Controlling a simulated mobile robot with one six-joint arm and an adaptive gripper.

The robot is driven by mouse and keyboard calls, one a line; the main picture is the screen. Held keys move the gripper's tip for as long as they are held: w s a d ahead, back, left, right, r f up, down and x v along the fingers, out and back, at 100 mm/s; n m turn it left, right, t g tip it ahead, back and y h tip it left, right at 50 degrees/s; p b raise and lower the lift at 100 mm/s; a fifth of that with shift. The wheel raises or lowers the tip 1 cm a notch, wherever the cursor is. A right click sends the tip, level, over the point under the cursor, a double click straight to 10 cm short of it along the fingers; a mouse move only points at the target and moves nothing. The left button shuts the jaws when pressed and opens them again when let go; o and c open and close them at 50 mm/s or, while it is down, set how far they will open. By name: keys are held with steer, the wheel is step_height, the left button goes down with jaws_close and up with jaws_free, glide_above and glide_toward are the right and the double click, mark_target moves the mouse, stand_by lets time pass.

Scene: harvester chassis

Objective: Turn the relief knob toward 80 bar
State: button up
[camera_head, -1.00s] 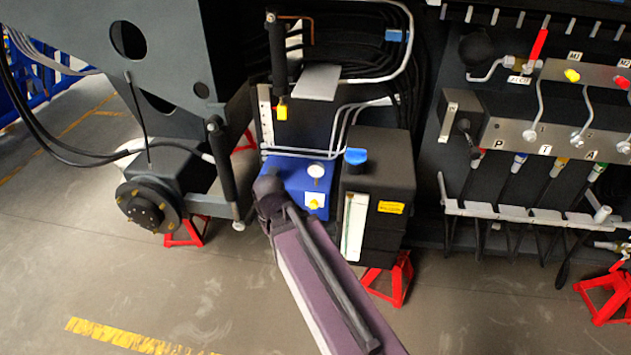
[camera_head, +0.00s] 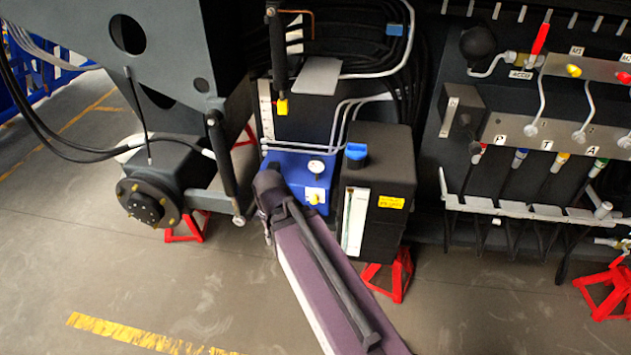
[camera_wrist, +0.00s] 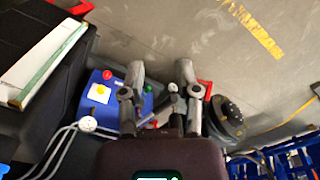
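A blue unit (camera_head: 285,170) carries a yellow knob (camera_head: 314,198) on a white plate and a round white gauge (camera_head: 316,166) above it. I take the yellow knob to be the relief knob; no bar scale is readable. In the wrist view the blue unit (camera_wrist: 111,78) is left of the fingers, with the yellow knob (camera_wrist: 99,93) and the gauge (camera_wrist: 88,123) facing the camera. My gripper (camera_wrist: 160,72) is open, its two fingers apart with nothing between them. The knob lies to the left of both fingers, apart from them. In the head view my arm hides the gripper.
A black tank (camera_head: 385,190) with a blue cap stands close beside the blue unit. Metal pipes (camera_head: 335,125) run behind it. A wheel hub (camera_head: 145,203) and a dark cylinder (camera_head: 222,165) are to the left. Red stands (camera_head: 398,275) are below. The floor in front is open.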

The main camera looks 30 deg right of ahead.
steer(key=o, duration=0.3)
steer(key=shift+w+d+f+b, duration=0.2)
steer(key=shift+f+b, duration=0.15)
steer(key=shift+f, duration=0.15)
steer(key=shift+o, duration=0.4)
steer(key=w+d+f+m+t+h+b, duration=0.2)
steer(key=w+d+f+b, duration=0.4)
steer(key=b, duration=0.5)
step_height(320, 180, down, 3)
steer(key=shift+d+f+m+t+h, duration=0.2)
steer(key=shift+d+m+t+h, duration=0.1)
steer(key=shift+d+h, duration=0.7)
steer(key=n+t+h+b, duration=0.2)
steer(key=t+h+b, duration=0.7)
steer(key=b, duration=2.8)
glide_toward(314, 202)
steer(key=s+t+y, duration=0.3)
steer(key=shift+s+d+f, duration=0.1)
steer(key=shift+d, duration=0.15)
steer(key=shift+d, duration=0.1)
steer(key=x, duration=1.3)
steer(key=shift+w+d, duration=0.1)
steer(key=shift+w, duration=0.25)
